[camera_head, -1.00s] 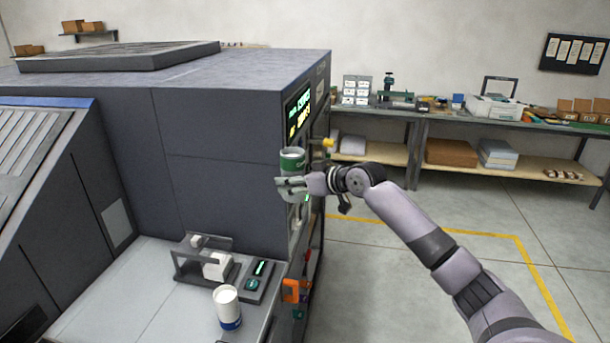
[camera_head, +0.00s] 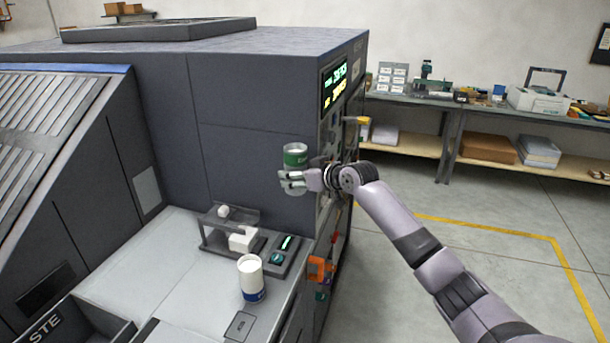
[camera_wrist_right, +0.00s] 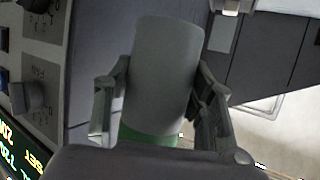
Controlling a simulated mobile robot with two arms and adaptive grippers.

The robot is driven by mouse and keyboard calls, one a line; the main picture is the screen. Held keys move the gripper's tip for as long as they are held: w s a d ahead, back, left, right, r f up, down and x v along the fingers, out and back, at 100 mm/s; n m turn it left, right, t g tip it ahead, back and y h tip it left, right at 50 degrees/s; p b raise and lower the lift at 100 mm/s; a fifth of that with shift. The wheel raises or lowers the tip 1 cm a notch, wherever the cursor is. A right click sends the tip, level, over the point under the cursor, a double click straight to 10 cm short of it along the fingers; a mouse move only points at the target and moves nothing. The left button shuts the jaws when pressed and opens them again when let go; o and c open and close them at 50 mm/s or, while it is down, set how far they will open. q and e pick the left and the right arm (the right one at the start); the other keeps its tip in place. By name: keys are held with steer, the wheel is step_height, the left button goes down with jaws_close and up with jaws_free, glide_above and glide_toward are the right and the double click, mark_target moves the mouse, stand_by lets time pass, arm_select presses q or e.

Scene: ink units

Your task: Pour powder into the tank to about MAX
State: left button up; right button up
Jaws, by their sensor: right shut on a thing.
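My right gripper (camera_head: 293,182) is shut on a white canister with a green band (camera_head: 295,157). It holds the canister upright in the air in front of the dark machine's right corner. In the right wrist view the canister (camera_wrist_right: 165,75) stands between the two fingers (camera_wrist_right: 160,115), its green band low in the picture. The canister's contents do not show. I cannot make out a tank or a MAX mark. My left gripper is not in view.
A white canister with a blue base (camera_head: 251,278) stands on the machine's side shelf (camera_head: 172,290), near a small scale-like device (camera_head: 281,252). The machine's lit display (camera_head: 334,84) is on its right face. Benches (camera_head: 455,106) line the back wall. Floor to the right is clear.

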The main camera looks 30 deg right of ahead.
steer(key=w+a+f+n+g+h+b, duration=0.1)
steer(key=w+a+f, duration=0.2)
steer(key=f, duration=0.3)
steer(key=w+a+f+n+g+h+b, duration=0.1)
steer(key=w+a+f, duration=0.2)
steer(key=f, duration=0.3)
steer(key=shift+w+a+f+g+h, duration=0.3)
steer(key=shift+w+a+h, duration=0.1)
steer(key=shift+w, duration=0.2)
stand_by(0.4)
stand_by(0.4)
steer(key=shift+w+a+r+n+h+p, duration=0.15)
steer(key=shift+a+r+n+h+p, duration=0.15)
steer(key=shift+n+p, duration=0.15)
steer(key=shift+g, duration=0.3)
stand_by(0.3)
